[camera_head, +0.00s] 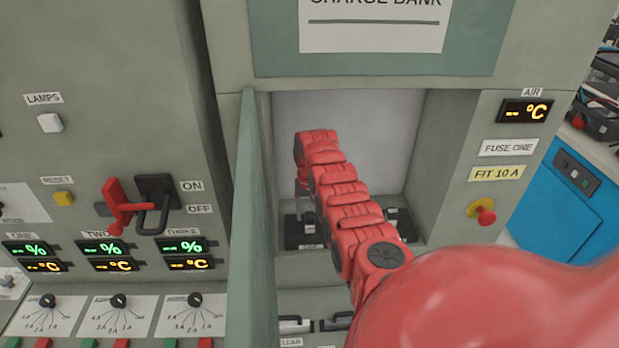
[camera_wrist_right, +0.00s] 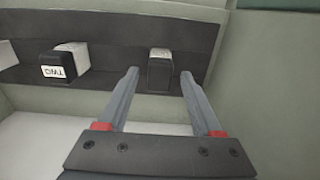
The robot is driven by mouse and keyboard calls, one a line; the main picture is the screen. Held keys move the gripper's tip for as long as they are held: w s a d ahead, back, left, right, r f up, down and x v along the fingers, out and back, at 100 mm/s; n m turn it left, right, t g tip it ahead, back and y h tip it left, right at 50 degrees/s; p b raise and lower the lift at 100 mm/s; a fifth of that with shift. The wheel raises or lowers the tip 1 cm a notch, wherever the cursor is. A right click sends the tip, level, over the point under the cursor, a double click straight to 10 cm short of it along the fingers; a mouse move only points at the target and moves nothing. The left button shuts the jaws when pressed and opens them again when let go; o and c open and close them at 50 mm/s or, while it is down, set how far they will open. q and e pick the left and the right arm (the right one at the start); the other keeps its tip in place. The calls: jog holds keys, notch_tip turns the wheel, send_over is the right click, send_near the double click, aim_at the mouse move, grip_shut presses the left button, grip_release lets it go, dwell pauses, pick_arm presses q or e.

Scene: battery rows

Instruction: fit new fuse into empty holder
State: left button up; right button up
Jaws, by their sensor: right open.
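My right arm reaches into an open cabinet recess in the head view, and its gripper end is mostly hidden behind the arm. In the right wrist view my right gripper (camera_wrist_right: 159,74) is open, its two fingers apart with nothing held. A small dark block with a grey top (camera_wrist_right: 160,68) stands on a black strip (camera_wrist_right: 112,52), just beyond the gap between the fingertips. A pale-topped block with a label reading TWO upside down (camera_wrist_right: 65,64) stands left of it. I cannot tell which is a fuse or an empty holder. My left gripper is not in view.
A green door (camera_head: 250,220) stands open along the recess's left side. On the right post are a yellow FIT 10 A sign (camera_head: 497,173), a FUSE ONE sign (camera_head: 509,147) and a red knob (camera_head: 485,212). A red lever (camera_head: 118,207) is on the left panel.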

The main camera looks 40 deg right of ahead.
notch_tip(320, 180, up, 10)
jog(key=b, duration=0.3)
dwell(0.5)
